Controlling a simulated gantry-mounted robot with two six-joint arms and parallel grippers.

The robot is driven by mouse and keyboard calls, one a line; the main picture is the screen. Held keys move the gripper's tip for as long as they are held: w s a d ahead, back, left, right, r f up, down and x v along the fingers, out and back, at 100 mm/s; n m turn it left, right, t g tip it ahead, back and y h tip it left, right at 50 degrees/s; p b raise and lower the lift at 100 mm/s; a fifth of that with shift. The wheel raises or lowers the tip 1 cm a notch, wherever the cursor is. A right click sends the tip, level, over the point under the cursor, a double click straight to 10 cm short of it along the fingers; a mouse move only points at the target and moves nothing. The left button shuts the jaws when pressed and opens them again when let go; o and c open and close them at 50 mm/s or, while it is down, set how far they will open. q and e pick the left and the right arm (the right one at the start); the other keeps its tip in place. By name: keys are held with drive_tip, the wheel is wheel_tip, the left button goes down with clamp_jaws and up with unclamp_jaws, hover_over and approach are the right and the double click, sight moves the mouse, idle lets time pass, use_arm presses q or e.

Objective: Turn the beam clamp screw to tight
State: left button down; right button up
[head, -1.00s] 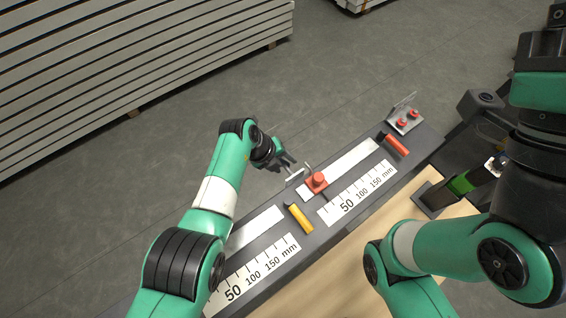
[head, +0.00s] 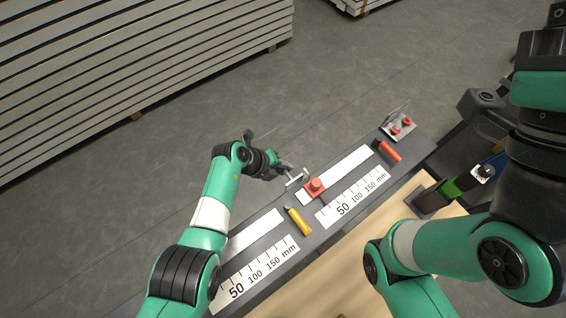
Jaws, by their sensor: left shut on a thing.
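The beam clamp has a red body (head: 316,186) with a round red knob on top, set on the dark rail beside the white strip. Its grey screw with a T-shaped handle (head: 298,178) sticks out toward the far left side of the rail. My left gripper (head: 286,170) is at the outer end of this screw, shut on the screw handle; the fingertips are small and partly hidden. The right arm shows at the right, but its gripper is out of view.
The dark rail (head: 350,220) runs diagonally, with millimetre scales, a yellow cylinder (head: 299,221) and an orange-red cylinder (head: 387,151). A bracket with two red knobs (head: 400,127) stands at its far end.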

use_arm(q)
drive_tip(key=shift+a+r+h+p, duration=0.1)
drive_tip(key=shift+r+h+p, duration=0.05)
drive_tip(key=shift+h+p, duration=0.2)
drive_tip(key=shift+f+t+h, duration=0.2)
drive_tip(key=shift+t+h, duration=0.4)
drive_tip(key=shift+h, duration=0.05)
drive_tip(key=shift+f+t+h, duration=0.1)
drive_tip(key=shift+t+h, duration=0.3)
drive_tip(key=shift+h, duration=0.4)
drive_tip(key=shift+h+b, duration=0.3)
drive_tip(key=shift+b, duration=0.05)
use_arm(e)
drive_tip(key=shift+r, duration=0.45)
use_arm(q)
drive_tip(key=shift+t, duration=0.3)
drive_tip(key=c, duration=0.7)
unclamp_jaws()
